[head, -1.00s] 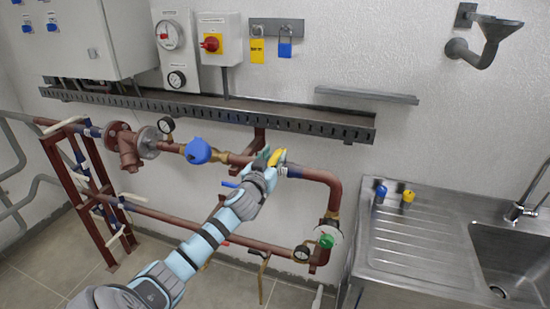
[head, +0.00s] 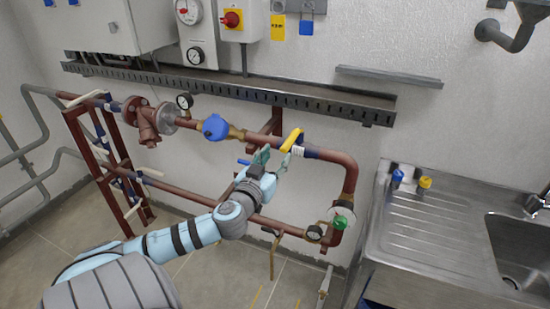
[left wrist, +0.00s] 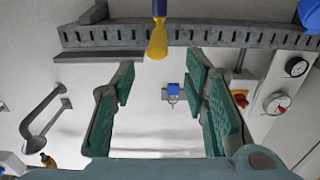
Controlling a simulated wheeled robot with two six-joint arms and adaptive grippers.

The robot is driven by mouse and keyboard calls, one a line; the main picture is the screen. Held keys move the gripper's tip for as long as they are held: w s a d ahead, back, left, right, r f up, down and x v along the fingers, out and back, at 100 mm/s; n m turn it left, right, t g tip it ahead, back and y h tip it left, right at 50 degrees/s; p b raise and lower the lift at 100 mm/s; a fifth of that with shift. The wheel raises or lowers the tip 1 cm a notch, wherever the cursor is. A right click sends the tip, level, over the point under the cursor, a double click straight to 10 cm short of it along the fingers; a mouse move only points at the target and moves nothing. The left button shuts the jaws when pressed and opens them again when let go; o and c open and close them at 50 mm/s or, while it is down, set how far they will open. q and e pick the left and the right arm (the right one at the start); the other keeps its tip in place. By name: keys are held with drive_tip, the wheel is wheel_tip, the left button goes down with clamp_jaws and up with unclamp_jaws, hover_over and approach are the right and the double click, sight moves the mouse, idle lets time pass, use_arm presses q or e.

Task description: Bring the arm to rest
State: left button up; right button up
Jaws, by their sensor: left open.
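My left gripper (head: 273,162) is open and empty, just below and in front of the yellow valve handle (head: 292,140) on the upper red-brown pipe. In the left wrist view the two green fingers of the gripper (left wrist: 160,95) stand wide apart. The yellow handle (left wrist: 157,42) shows beyond them at the top, apart from both fingers. My left arm reaches in from the lower left, bent at the elbow. My right gripper is not in view.
The pipe loop carries a blue-capped fitting (head: 215,127), gauges and a green knob (head: 341,223). A slotted cable tray (head: 240,90) runs along the wall above. A steel sink unit (head: 430,235) stands at the right. Tiled floor lies below the pipes.

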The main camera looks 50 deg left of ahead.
use_arm(q)
drive_tip(key=shift+w, duration=0.15)
